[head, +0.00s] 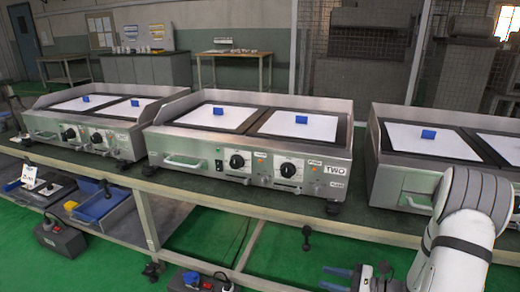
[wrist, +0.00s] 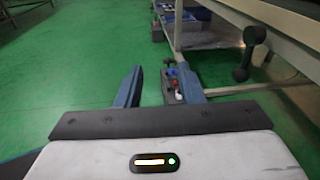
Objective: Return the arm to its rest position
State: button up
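My gripper (head: 333,279) is low at the bottom right of the head view, below the bench edge, with my white arm coming in beside it. In the wrist view its two blue-dark fingers stand apart with a gap between them (wrist: 160,80). It is open, and nothing is held between the fingers. Behind the fingers, the wrist view shows the green floor and a box with a red knob (wrist: 174,86), apart from me as far as I can tell.
A long bench (head: 262,203) carries a left heating unit (head: 104,118), a middle one marked TWO (head: 330,150) and a right one (head: 400,165), partly behind my arm. Blue blocks lie on their white plates. A lower shelf holds blue trays (head: 104,207). Green floor (wrist: 70,70) is open at left.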

jog(key=s+a+r+n+g+h+p, duration=0.25)
jog(key=s+r+n+p, duration=0.2)
jog(key=r, duration=0.35)
jog(key=s+a+r+n+g+h+p, duration=0.25)
jog(key=r+n+g+p, duration=0.2)
jog(key=r, duration=0.35)
jog(key=s+a+r+n+g+h+p, duration=0.1)
jog(key=s+a+r+n+g+p, duration=0.15)
jog(key=s+r+n+p, duration=0.35)
jog(key=s+d+r+n+t+h+p, duration=0.1)
jog(key=s+r+n+t+h+p, duration=0.1)
jog(key=r+p, duration=0.4)
jog(key=s+d+r+n+t+h+p, duration=0.2)
jog(key=r+n+h+p, duration=0.3)
jog(key=r, duration=1.2)
jog(key=shift+t+h+p, duration=0.55)
jog(key=shift+h+p, duration=0.4)
jog(key=shift+h, duration=0.15)
jog(key=shift+d, duration=0.1)
